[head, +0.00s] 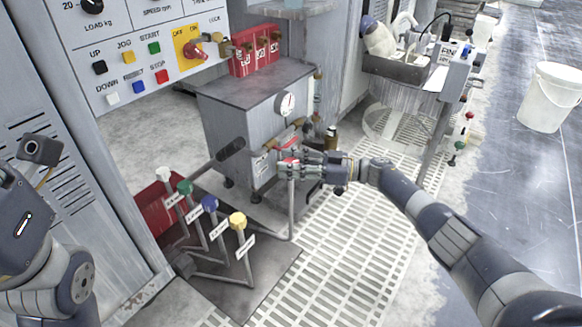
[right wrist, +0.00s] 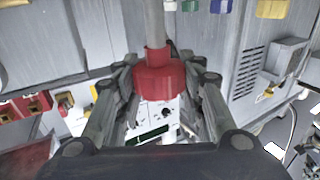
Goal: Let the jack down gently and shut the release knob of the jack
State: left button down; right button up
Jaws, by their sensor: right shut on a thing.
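My right gripper (head: 291,168) is shut on a red knob (right wrist: 158,76) at the top of an upright grey rod (head: 291,205). The rod bends at the floor toward the dark base plate (head: 268,280). In the right wrist view the fingers close around the red knob from both sides. A red body (head: 156,212), perhaps the jack, stands partly hidden behind the levers. A rod with a black grip (head: 231,149) slants up from near it. I cannot tell for sure which knob is the jack's release. My left arm shows at the left edge; its gripper is out of frame.
Levers with white, green, blue and yellow (head: 237,220) knobs stand left of the held rod. A grey cabinet (head: 235,120) with a gauge (head: 286,104) stands right behind my right gripper. Slotted floor grating (head: 345,250) lies at the front. A white bucket (head: 552,97) stands far right.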

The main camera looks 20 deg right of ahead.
dwell(0.3)
jog(key=o, duration=1.1)
jog(key=v, duration=1.2)
